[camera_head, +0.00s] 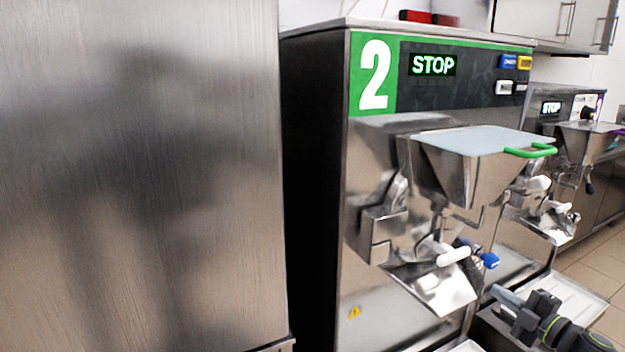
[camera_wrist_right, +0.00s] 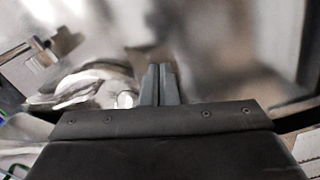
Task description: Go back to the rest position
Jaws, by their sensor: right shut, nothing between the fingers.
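My right gripper (camera_head: 498,302) is at the lower right of the head view, low in front of the batch freezer marked 2 (camera_head: 318,200). Its fingers point left toward the machine's front. In the right wrist view, the two dark fingers (camera_wrist_right: 160,85) are together with nothing between them. Blurred metal surfaces fill the view beyond them. I cannot tell whether the gripper touches the machine. My left gripper is not in view.
A large steel panel (camera_head: 140,180) fills the left. Machine 2 has a hopper (camera_head: 455,170) with a green-handled lid (camera_head: 480,140), a white handle (camera_head: 453,257) and a blue knob (camera_head: 490,261). Another freezer (camera_head: 560,105) stands behind at right. Tiled floor (camera_head: 600,262) shows at right.

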